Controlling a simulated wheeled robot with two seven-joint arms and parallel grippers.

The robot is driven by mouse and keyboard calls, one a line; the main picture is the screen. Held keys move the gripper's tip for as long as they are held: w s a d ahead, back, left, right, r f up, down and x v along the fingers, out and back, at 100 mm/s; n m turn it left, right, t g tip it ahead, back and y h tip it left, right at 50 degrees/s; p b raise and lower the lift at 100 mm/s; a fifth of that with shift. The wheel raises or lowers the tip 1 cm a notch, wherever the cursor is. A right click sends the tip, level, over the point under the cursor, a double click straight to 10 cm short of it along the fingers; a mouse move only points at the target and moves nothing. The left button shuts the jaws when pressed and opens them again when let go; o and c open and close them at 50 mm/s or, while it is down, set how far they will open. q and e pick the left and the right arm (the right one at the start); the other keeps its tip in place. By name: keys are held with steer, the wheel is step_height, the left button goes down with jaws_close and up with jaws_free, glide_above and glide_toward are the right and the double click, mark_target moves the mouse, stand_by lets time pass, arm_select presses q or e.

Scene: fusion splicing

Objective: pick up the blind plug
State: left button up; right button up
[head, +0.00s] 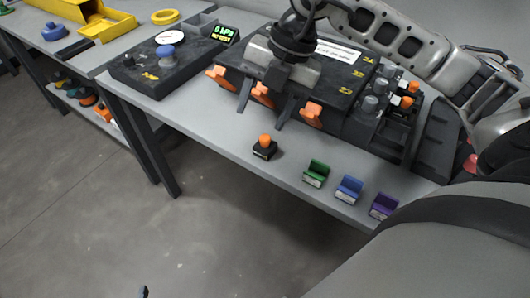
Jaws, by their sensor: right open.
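A small orange-topped piece (264,139) stands upright in a black block (264,152) near the table's front edge. It looks like the blind plug, but I cannot read a label on it. My right gripper (263,107) is open, its two dark fingers pointing down at the front of the black box (330,75). It is above and behind the orange-topped piece in the picture and apart from it. An orange part (262,94) on the box front shows between the fingers. My left gripper is not in view.
More orange parts (312,114) stick out of the box front. Green (316,172), blue (348,188) and purple (383,206) holders stand along the front edge at right. A black unit with a blue knob (166,52) is at left. The grey table (215,135) is clear at front left.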

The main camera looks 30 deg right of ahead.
mark_target(268, 138)
steer(key=d+m+h, duration=0.2)
steer(key=d, duration=0.3)
steer(key=shift+t+h, duration=0.3)
steer(key=f, duration=0.3)
steer(key=w+f, duration=0.1)
steer(key=f, duration=0.2)
steer(key=w+a+f, duration=0.1)
steer(key=f, duration=0.1)
steer(key=shift+w+f, duration=0.25)
steer(key=shift+f, duration=0.15)
steer(key=shift+w+a+f, duration=0.15)
steer(key=shift+f, duration=0.75)
steer(key=shift+w+a+f, duration=0.15)
steer(key=shift+w+f, duration=0.05)
steer(key=shift+f, duration=0.7)
steer(key=shift+w+a+f, duration=0.15)
steer(key=shift+f, duration=0.75)
steer(key=c, duration=0.8)
